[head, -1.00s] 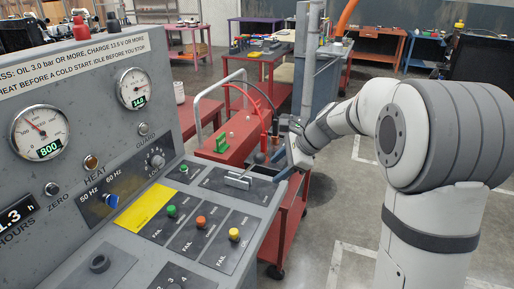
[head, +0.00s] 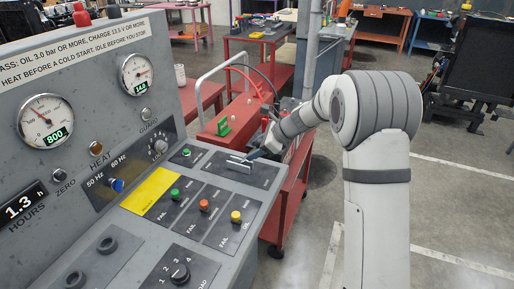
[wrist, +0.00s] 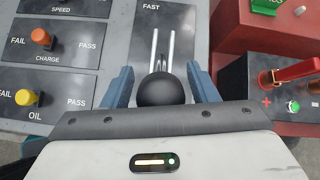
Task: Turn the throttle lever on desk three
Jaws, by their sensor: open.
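The throttle lever shows in the wrist view as a black ball knob (wrist: 162,91) in front of two silver bars on a dark panel marked FAST. In the head view the silver bars (head: 238,166) lie at the far right corner of the grey desk (head: 125,210); I cannot make out the knob there. My gripper (wrist: 159,72) is open, with one blue finger on each side of the knob and a gap visible at both sides. In the head view my gripper (head: 258,152) is at the right end of the bars. No desk number is readable.
Green, orange and yellow knobs (head: 236,216) sit near the lever on the desk top. A red trolley (head: 285,200) with a red unit and cables stands close behind and right of my gripper. Open floor (head: 450,210) lies to the right.

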